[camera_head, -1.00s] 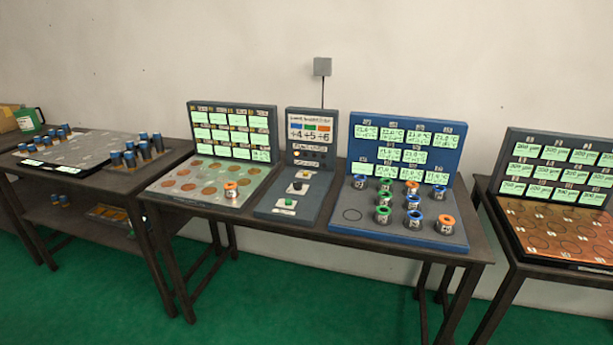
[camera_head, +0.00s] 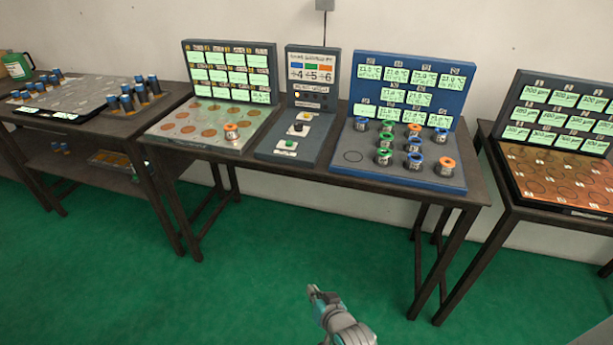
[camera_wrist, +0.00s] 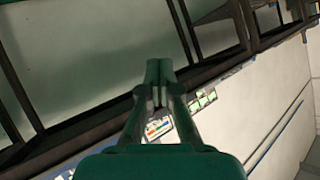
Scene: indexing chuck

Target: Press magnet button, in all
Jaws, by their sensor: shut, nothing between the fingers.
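A dark control panel (camera_head: 284,152) stands mid-table. Its low base carries a green button (camera_head: 291,145), a black knob-like control (camera_head: 298,127) and a small yellow one (camera_head: 307,116). Their labels are too small to read, so I cannot tell which is the magnet button. The upright (camera_head: 311,75) behind has blue, green and orange labels. My gripper (camera_head: 318,292) is at the bottom of the head view, in front of the table and apart from the panel. In the wrist view, its fingers (camera_wrist: 160,72) are together and empty. Part of a panel with coloured labels (camera_wrist: 158,128) shows behind them.
Left of the panel is a board with copper discs (camera_head: 208,123); right is a blue-backed board (camera_head: 405,177) with several coloured-ring cylinders. More tables stand left (camera_head: 20,130) and right (camera_head: 500,215). The green floor (camera_head: 250,275) in front is clear.

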